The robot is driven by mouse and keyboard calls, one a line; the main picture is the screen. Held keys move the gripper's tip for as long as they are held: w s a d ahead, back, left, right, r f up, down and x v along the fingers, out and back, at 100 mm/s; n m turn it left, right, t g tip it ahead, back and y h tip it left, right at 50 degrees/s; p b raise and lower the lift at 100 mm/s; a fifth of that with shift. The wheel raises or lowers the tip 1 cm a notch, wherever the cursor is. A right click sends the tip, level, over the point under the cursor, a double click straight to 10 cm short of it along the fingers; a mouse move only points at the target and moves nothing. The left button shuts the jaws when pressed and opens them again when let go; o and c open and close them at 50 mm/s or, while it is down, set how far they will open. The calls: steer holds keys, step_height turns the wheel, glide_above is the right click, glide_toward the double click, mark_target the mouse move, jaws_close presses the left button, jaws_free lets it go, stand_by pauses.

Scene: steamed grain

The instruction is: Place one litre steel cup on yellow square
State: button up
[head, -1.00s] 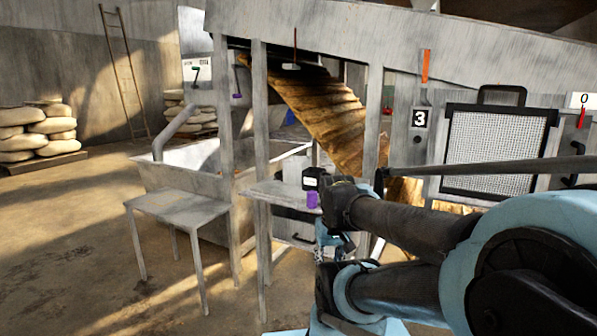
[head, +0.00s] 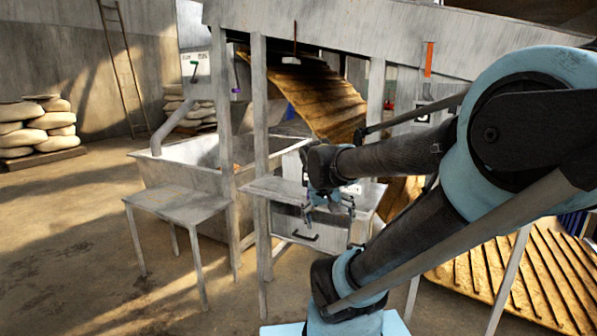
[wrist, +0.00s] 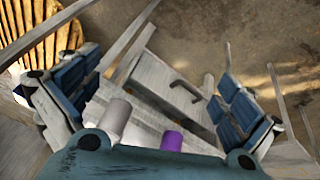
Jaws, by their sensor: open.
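My gripper (head: 330,204) is open, pointing down over the small grey shelf beside the frame post. In the wrist view its two blue-padded fingers (wrist: 160,78) stand wide apart. A plain grey cylinder (wrist: 116,113), which looks like the steel cup, stands on the shelf near the left finger. A purple cylinder (wrist: 171,140) stands to its right, partly cut off by my gripper body. Neither cylinder is clear in the head view, where my gripper covers that spot. The low table (head: 170,200) at left bears faint yellowish marks; I cannot tell whether they form a square.
A grey trough (head: 190,165) stands behind the table. Posts (head: 259,150) rise between the table and the shelf (head: 262,187). A drawer front with a handle (head: 305,236) is below the shelf. Sacks (head: 40,125) are stacked far left. Open floor lies at front left.

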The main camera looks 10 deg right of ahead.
steer(key=w+r+m+t+h, duration=0.1)
steer(key=w+r, duration=0.2)
steer(key=w, duration=0.3)
steer(key=w+a+r+m+t+h, duration=0.1)
steer(key=w+r, duration=0.1)
steer(key=w, duration=0.4)
steer(key=w+a+r+t+h, duration=0.1)
steer(key=w+r, duration=0.2)
steer(key=w, duration=0.3)
steer(key=shift+w+r+m, duration=0.2)
steer(key=shift+r+m, duration=0.1)
steer(key=shift+m, duration=0.1)
steer(key=w+a+r+m+t+h, duration=0.1)
steer(key=w+a+r+t, duration=0.2)
steer(key=w, duration=0.6)
steer(key=m+t, duration=0.1)
glide_toward(299, 155)
steer(key=s+d+f, duration=0.1)
steer(key=f, duration=0.1)
steer(key=shift+h, duration=0.4)
steer(key=shift+w+r+x, duration=0.1)
steer(key=shift+r+x, duration=0.05)
steer(key=shift+x, duration=0.8)
steer(key=shift+w+r+x, duration=0.1)
steer(key=shift+r+x, duration=0.05)
steer(key=shift+x, duration=0.8)
steer(key=shift+r+x, duration=0.15)
steer(key=shift+x, duration=0.8)
steer(key=shift+d, duration=0.1)
steer(key=c, duration=1.9)
